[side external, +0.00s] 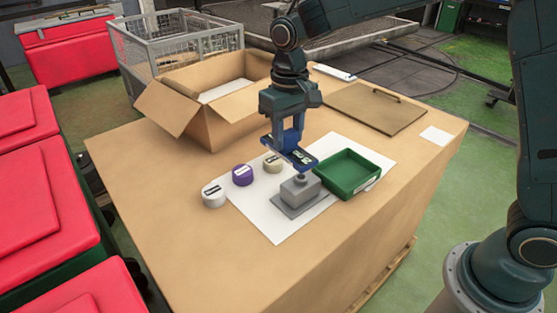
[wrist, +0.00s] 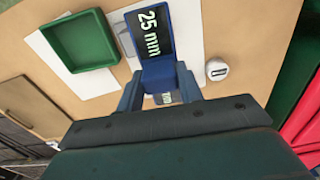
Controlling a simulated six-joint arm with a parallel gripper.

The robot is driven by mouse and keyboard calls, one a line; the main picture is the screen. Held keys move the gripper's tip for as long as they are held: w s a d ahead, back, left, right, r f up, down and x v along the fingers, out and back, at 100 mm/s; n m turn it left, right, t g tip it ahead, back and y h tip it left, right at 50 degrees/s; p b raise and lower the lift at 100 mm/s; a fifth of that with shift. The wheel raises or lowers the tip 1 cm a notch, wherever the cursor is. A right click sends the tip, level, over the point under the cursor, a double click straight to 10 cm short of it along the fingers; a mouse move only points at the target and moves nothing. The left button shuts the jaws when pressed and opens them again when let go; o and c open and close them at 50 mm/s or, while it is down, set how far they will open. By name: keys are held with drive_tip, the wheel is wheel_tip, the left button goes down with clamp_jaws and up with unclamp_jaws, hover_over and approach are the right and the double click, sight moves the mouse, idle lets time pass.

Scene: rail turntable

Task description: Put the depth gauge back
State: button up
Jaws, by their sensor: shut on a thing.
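My gripper (side external: 287,140) is shut on a blue gauge (side external: 300,159) with a dark face. In the wrist view the gauge (wrist: 155,68) sits between my fingers, and its black face reads "25 mm". I take it to be the depth gauge. In the side view it is held above the white sheet (side external: 281,229), close to a grey block (side external: 299,190) with a knob on a flat grey plate. Whether it touches the block cannot be told. A green tray (side external: 354,190) stands just right of the block; the wrist view also shows the tray (wrist: 108,52).
A white roll (side external: 213,200), a purple roll (side external: 242,176) and a beige roll (side external: 272,164) stand left of the gauge. An open cardboard box (side external: 225,135) stands behind. A brown board (side external: 375,112) with a handle lies at the back right. The table front is clear.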

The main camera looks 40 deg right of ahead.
drive_tip(key=a+r, duration=0.2)
drive_tip(key=a, duration=0.6)
drive_tip(key=a+r, duration=0.3)
drive_tip(key=a, duration=0.4)
drive_tip(key=f, duration=2)
drive_tip(key=shift+w+a+f, duration=0.1)
drive_tip(key=shift+w+a, duration=0.05)
drive_tip(key=shift+w, duration=0.05)
drive_tip(key=shift+f, duration=0.1)
drive_tip(key=o, duration=0.9)
drive_tip(key=shift+r, duration=6.15)
